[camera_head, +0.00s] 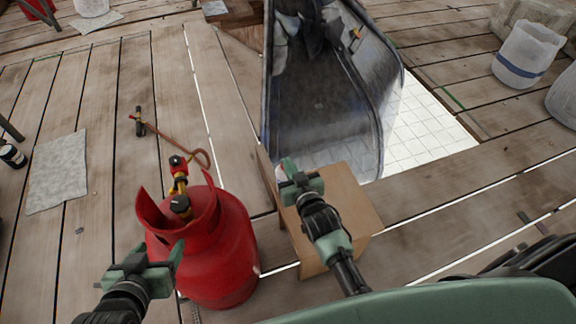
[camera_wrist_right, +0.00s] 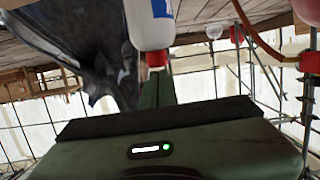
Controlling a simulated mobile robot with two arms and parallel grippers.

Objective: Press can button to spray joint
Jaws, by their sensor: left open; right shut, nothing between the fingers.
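A white and blue can with a red cap (camera_wrist_right: 152,35) shows close up in the right wrist view, cap end toward the picture's bottom. A red gas cylinder (camera_head: 218,262) stands left of the box, with a brass and black valve joint (camera_head: 180,185) and a hose (camera_head: 175,144). My left gripper (camera_head: 155,260) is open and empty at the cylinder's lower left.
The brown box (camera_head: 352,208) stands beside the cylinder. A large dark curved panel (camera_head: 320,105) rises behind it. A white bucket (camera_head: 525,55) stands at the far right. A grey sheet (camera_head: 58,170) lies on the planks at left. Planks between sheet and cylinder look clear.

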